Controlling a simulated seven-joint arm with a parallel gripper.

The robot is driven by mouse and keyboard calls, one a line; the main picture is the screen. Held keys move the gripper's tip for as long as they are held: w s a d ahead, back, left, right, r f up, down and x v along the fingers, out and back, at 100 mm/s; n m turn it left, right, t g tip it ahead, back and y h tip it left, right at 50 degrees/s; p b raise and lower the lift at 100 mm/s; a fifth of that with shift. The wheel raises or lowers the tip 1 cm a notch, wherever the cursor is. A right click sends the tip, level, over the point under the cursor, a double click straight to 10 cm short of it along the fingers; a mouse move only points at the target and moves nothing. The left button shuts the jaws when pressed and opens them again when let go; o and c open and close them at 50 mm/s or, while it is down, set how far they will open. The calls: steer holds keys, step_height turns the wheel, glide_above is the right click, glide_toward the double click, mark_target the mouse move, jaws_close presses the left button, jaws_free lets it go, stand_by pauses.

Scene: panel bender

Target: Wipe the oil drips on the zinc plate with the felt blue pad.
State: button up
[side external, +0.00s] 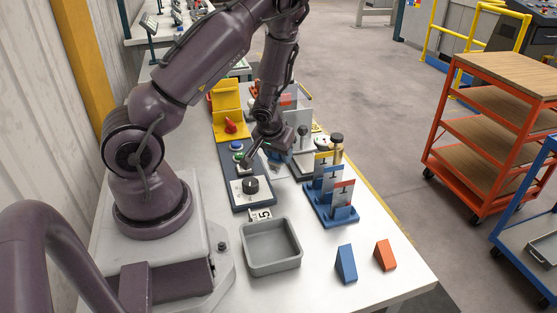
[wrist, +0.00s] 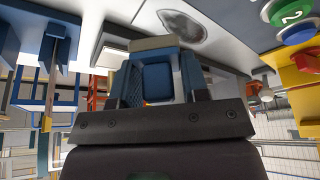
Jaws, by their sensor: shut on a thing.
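My gripper (wrist: 156,82) is shut on the blue pad (wrist: 157,84), which sits between its two fingers in the wrist view. A beige felt strip (wrist: 152,43) shows at the pad's far end. Just beyond it, a dark glossy oil patch (wrist: 183,24) lies on the pale zinc plate (wrist: 147,20). I cannot tell whether the felt touches the plate. In the side view my gripper (side external: 272,148) is low over the bench, beside the control panel; it hides most of the pad and plate there.
The control panel (side external: 236,172) with knob and buttons lies left. A grey tray (side external: 271,271), blue wedge (side external: 346,264) and orange wedge (side external: 385,255) are at the front.

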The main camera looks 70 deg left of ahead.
steer(key=shift+r, duration=1.75)
steer(key=shift+w+d+r, duration=0.1)
steer(key=shift+w+r, duration=0.05)
steer(key=shift+w, duration=0.05)
steer(key=w+d+r+m+h, duration=0.1)
steer(key=w+d+r+m, duration=0.1)
steer(key=d, duration=0.5)
steer(key=w+d+r+m+h, duration=0.1)
steer(key=d+r+m, duration=0.3)
steer(key=d, duration=0.4)
steer(key=w+d+r+m+t+h, duration=0.1)
steer(key=w+d+r+m, duration=0.2)
steer(key=d, duration=0.5)
steer(key=shift+w+d+r, duration=0.25)
steer(key=shift+w+r, duration=0.05)
steer(key=shift+r, duration=0.25)
